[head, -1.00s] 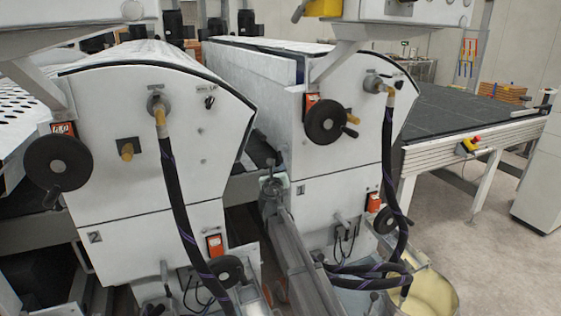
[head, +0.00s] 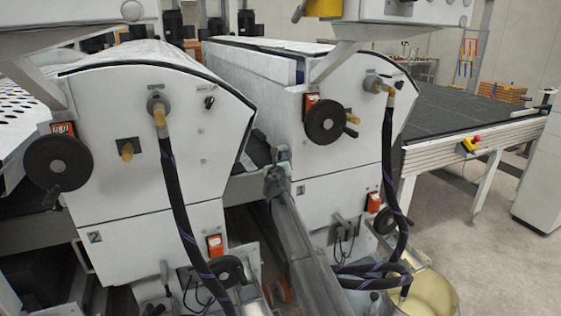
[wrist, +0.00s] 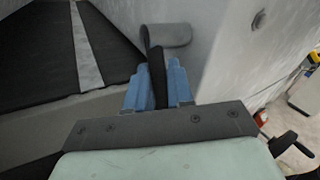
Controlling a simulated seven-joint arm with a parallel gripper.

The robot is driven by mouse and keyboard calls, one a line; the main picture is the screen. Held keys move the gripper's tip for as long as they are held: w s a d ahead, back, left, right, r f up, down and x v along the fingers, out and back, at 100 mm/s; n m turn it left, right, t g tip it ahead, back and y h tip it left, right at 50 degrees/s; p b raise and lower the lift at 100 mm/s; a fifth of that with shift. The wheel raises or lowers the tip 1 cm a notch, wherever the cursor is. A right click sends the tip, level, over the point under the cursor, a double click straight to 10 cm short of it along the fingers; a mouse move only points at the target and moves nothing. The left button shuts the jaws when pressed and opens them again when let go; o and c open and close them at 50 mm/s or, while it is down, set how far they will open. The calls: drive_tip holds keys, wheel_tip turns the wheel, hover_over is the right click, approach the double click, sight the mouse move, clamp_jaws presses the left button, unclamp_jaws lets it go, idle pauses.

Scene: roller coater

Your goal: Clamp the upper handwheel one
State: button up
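The upper handwheel of unit 1 (head: 325,122) is a black wheel with a knob, on the white side panel of the right machine. My gripper (head: 277,168) is up and left of the "1" label, in the gap between the two machines. In the wrist view my gripper's blue fingers (wrist: 158,88) stand on both sides of a black lever (wrist: 157,72). A grey curved piece (wrist: 174,36) is at the lever's far end. Whether the fingers press on the lever is not clear. The wrist view does not clearly show the upper handwheel.
The left machine carries its own upper handwheel (head: 58,162) and a hanging black hose (head: 178,205). Another hose (head: 387,160) hangs right of the upper handwheel of unit 1. A bucket (head: 435,292) stands below. Open floor (head: 490,240) lies at the right.

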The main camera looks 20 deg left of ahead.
clamp_jaws()
drive_tip(key=shift+s+d+r+g, duration=0.1)
drive_tip(key=shift+d+r+g, duration=0.05)
drive_tip(key=shift+g, duration=0.25)
drive_tip(key=shift+s+d+r+n+g+h, duration=0.1)
drive_tip(key=shift+s+r+n+g+h, duration=0.1)
drive_tip(key=shift+n+g+h, duration=0.25)
drive_tip(key=shift+s+d+r+n+g+h, duration=0.15)
drive_tip(key=shift+n+g, duration=0.15)
drive_tip(key=shift+g, duration=0.3)
drive_tip(key=shift+s+d+r+n+g+h, duration=0.1)
drive_tip(key=shift+r+n+g+h, duration=0.1)
drive_tip(key=shift+n+g+h, duration=0.25)
drive_tip(key=shift+g, duration=0.4)
drive_tip(key=shift+o, duration=1.4)
unclamp_jaws()
